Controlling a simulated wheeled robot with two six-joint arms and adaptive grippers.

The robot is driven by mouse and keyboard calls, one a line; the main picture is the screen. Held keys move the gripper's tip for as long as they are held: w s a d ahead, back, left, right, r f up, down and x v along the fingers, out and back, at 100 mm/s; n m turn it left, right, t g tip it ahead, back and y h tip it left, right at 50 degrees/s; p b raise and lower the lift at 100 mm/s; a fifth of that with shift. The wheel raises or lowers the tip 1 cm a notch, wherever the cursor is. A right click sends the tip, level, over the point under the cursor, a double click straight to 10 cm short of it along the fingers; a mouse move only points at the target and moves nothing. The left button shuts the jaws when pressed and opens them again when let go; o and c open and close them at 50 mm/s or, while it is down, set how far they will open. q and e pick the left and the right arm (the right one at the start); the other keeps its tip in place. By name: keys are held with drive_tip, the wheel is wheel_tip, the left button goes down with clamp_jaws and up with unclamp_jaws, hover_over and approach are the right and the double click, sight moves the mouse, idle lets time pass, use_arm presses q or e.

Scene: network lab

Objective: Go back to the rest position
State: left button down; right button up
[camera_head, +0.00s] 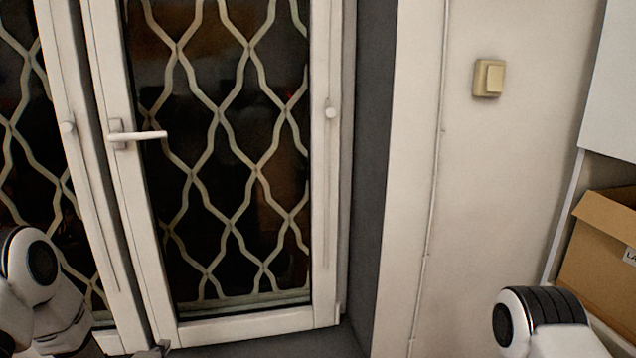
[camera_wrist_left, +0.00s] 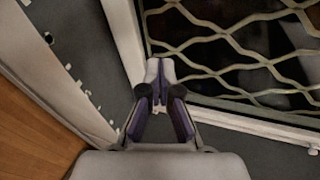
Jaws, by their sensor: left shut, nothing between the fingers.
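My left gripper (camera_wrist_left: 159,75) is shut and empty in the left wrist view, its two fingers meeting at the tips. Beyond it lie dark floor and the lower part of a white-framed door with a lattice. In the head view only a small grey part of the left gripper (camera_head: 156,348) shows at the bottom edge, below the door. My left arm is at the lower left. A link of my right arm shows at the lower right, and the right gripper is out of view.
The closed glazed door (camera_head: 240,328) has a white handle (camera_head: 138,135) and a light lattice. A beige switch (camera_head: 489,78) is on the wall to the right. An open cardboard box (camera_head: 600,255) stands at the right edge, close to my right arm in the picture.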

use_arm(q)
drive_tip(key=s+d+f+n+g+h, duration=0.1)
drive_tip(key=s+d+f+n+g, duration=0.15)
drive_tip(key=s+d+f, duration=0.45)
drive_tip(key=s+d+f+n+g+h, duration=0.1)
drive_tip(key=s+d+f+g, duration=0.25)
drive_tip(key=s+f, duration=0.55)
drive_tip(key=s+d+f+n+g, duration=0.1)
drive_tip(key=s+n+g, duration=0.6)
drive_tip(key=s+n, duration=0.7)
drive_tip(key=s, duration=0.7)
drive_tip(key=shift+d+f+g, duration=0.15)
drive_tip(key=shift+d+g, duration=0.15)
drive_tip(key=shift+d, duration=0.1)
